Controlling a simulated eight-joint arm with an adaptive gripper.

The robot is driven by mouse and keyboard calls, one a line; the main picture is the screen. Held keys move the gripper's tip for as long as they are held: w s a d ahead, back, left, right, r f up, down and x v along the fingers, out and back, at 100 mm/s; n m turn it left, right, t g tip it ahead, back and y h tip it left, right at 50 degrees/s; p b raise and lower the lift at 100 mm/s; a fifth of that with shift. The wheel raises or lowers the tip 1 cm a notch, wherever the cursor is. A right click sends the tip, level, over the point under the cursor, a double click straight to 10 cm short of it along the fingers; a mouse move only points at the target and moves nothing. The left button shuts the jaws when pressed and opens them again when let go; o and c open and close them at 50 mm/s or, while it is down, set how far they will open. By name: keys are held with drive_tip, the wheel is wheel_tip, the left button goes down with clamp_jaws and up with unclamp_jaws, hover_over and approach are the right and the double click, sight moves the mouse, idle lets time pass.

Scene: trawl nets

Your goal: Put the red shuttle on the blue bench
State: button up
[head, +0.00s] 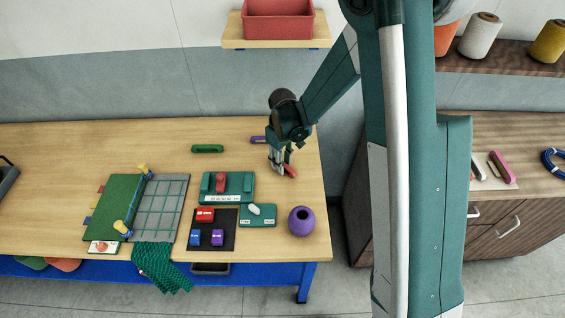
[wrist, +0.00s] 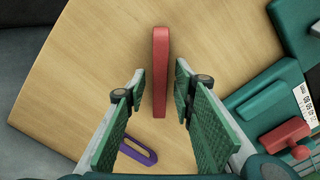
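The red shuttle (head: 290,171) is at the right part of the wooden top of the blue-framed bench (head: 95,150). In the wrist view the red shuttle (wrist: 161,60) is a long narrow bar between my fingers, its far end beyond the fingertips. My gripper (head: 277,165) is low over the bench near its right edge. In the wrist view my gripper (wrist: 161,87) is open, with a gap on each side of the shuttle. I cannot tell whether the shuttle lies flat on the top.
A purple shuttle (head: 258,140) and a green shuttle (head: 207,149) lie nearby. A green holder (head: 240,188), dark tray (head: 228,242) and purple ball-shaped item (head: 301,221) stand in front. A wooden cabinet (head: 525,130) is at right. The bench's back left is clear.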

wheel_tip(320, 180, up, 12)
idle(0.8)
drive_tip(key=shift+r, duration=0.1)
idle(0.7)
drive_tip(key=s+d+r+m+t, duration=0.2)
drive_tip(key=s+d+r, duration=0.4)
drive_tip(key=r, duration=0.2)
drive_tip(key=s+d+r+m+t, duration=0.1)
drive_tip(key=s+d+r+m, duration=0.1)
drive_tip(key=s+d+r, duration=0.5)
drive_tip(key=s+d+r+m+t, duration=0.2)
drive_tip(key=s+d, duration=0.2)
drive_tip(key=s, duration=0.3)
drive_tip(key=s+d+r+m+t, duration=0.2)
drive_tip(key=s+d+r+m, duration=0.1)
drive_tip(key=s, duration=0.5)
drive_tip(key=shift+d, duration=0.5)
